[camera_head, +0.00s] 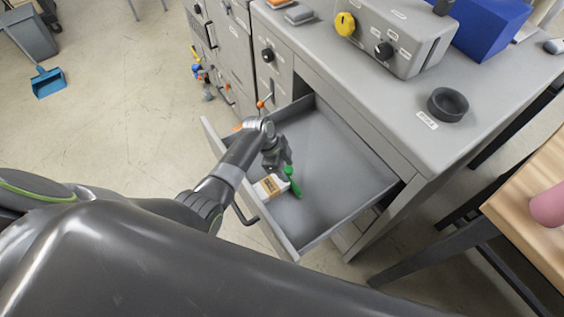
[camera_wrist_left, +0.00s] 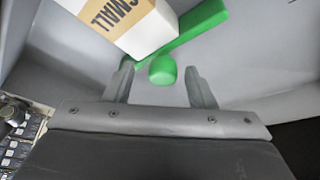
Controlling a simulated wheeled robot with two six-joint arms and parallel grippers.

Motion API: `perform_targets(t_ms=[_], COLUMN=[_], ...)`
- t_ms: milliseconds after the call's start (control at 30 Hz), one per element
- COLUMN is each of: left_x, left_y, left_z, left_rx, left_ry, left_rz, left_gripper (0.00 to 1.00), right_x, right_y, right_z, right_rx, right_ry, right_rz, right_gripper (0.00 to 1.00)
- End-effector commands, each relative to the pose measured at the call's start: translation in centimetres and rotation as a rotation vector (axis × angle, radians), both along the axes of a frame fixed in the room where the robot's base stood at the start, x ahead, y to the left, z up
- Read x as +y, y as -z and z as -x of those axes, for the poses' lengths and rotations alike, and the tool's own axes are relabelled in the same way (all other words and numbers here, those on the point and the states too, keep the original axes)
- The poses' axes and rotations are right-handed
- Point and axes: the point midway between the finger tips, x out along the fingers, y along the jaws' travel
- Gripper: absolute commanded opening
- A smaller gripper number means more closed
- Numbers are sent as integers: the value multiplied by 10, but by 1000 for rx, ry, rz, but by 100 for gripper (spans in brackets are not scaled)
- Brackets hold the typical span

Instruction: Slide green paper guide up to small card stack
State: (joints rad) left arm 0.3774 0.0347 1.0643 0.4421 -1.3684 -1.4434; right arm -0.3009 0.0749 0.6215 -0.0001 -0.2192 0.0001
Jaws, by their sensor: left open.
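The green paper guide (camera_head: 293,182) is in the open grey drawer (camera_head: 335,150). In the left wrist view the guide (camera_wrist_left: 195,35) is a green bar with a rounded knob (camera_wrist_left: 162,70). The small card stack (camera_head: 270,187), white with a tan band marked SMALL, lies beside the guide near the drawer's front corner. In the wrist view the stack (camera_wrist_left: 150,35) appears against the bar or very close to it. My left gripper (camera_wrist_left: 160,85) is open, its fingers on either side of the knob. In the head view the gripper (camera_head: 285,165) is over the guide. My right gripper is out of view.
The drawer's front panel (camera_head: 275,232) and side walls surround the stack and guide. The grey cabinet top (camera_head: 470,95) holds a control box (camera_head: 395,40), a blue block (camera_head: 490,25) and a dark round dish (camera_head: 447,104). A wooden table (camera_head: 535,200) stands at right.

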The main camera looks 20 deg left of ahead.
Motion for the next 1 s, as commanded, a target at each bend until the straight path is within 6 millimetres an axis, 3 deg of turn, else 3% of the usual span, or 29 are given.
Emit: perform_targets(t_ms=[267,1000], left_x=[9,63], left_y=[-22,-144], left_z=[0,7], left_rx=[-5,-2], left_ry=[0,-2], left_rz=[0,-3], left_gripper=[50,50], right_x=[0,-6], right_y=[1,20], right_z=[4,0], right_rx=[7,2], right_ry=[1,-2], right_rz=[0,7], right_gripper=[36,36])
